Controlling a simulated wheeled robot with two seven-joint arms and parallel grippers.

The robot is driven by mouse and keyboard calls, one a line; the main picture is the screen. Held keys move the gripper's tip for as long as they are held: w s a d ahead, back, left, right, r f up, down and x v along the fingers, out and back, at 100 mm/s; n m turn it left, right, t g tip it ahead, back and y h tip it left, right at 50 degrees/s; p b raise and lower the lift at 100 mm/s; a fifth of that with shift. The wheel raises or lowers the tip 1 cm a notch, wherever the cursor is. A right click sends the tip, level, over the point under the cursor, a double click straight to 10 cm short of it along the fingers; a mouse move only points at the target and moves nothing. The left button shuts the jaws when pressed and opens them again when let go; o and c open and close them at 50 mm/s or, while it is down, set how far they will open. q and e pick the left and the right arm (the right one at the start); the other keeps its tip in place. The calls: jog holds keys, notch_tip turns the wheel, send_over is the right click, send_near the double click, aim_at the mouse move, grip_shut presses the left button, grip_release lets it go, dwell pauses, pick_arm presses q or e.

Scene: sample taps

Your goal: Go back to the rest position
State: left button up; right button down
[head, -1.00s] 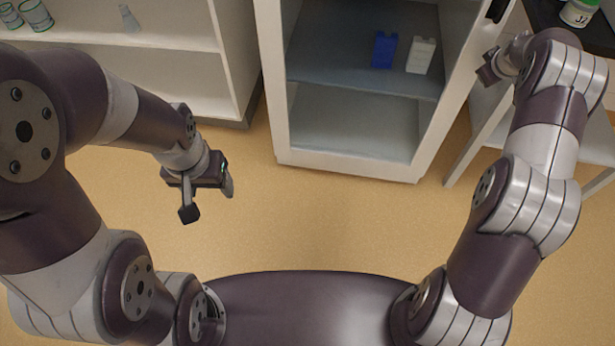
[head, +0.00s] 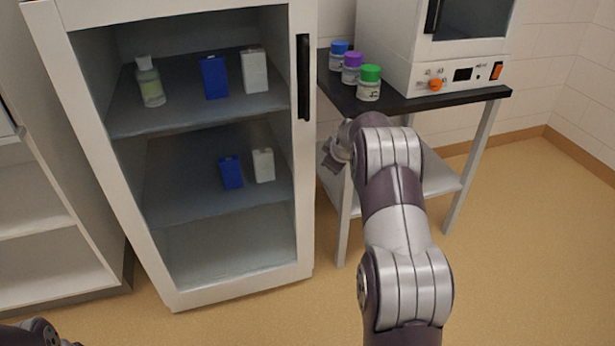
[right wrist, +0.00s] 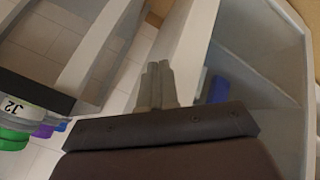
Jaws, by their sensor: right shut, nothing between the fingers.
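My right gripper (head: 336,155) hangs in front of the small dark-topped table, just right of the open cabinet's edge, in the head view. In the right wrist view its two fingers (right wrist: 158,72) are together, with nothing between them. My right arm reaches forward from the bottom of the head view. My left gripper is out of view; only a piece of my left arm shows at the bottom left corner.
The cabinet (head: 305,200) holds blue and white boxes and a bottle (head: 150,82). The table (head: 470,98) carries blue-, purple- and green-capped jars (head: 369,84) and a white oven-like device (head: 462,72). A white shelf (head: 40,215) stands left. Floor is clear at right.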

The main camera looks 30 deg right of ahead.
jog(key=s+d+r, duration=0.2)
jog(key=s+r, duration=0.1)
jog(key=r, duration=0.1)
jog(key=s+a+f+m+g+y, duration=0.1)
jog(key=s+a+f+m+g, duration=0.1)
jog(key=s+a+f+m, duration=0.25)
jog(key=s+a+f+m+g, duration=0.1)
jog(key=s+a+m+g, duration=0.15)
jog(key=s+a, duration=0.35)
jog(key=s+a+g+y, duration=0.1)
jog(key=s+a+g, duration=0.1)
jog(key=s+a, duration=1.5)
notch_tip(320, 180, up, 30)
jog(key=s+n+p, duration=0.1)
jog(key=p, duration=2.7)
jog(key=shift+s+f, duration=0.25)
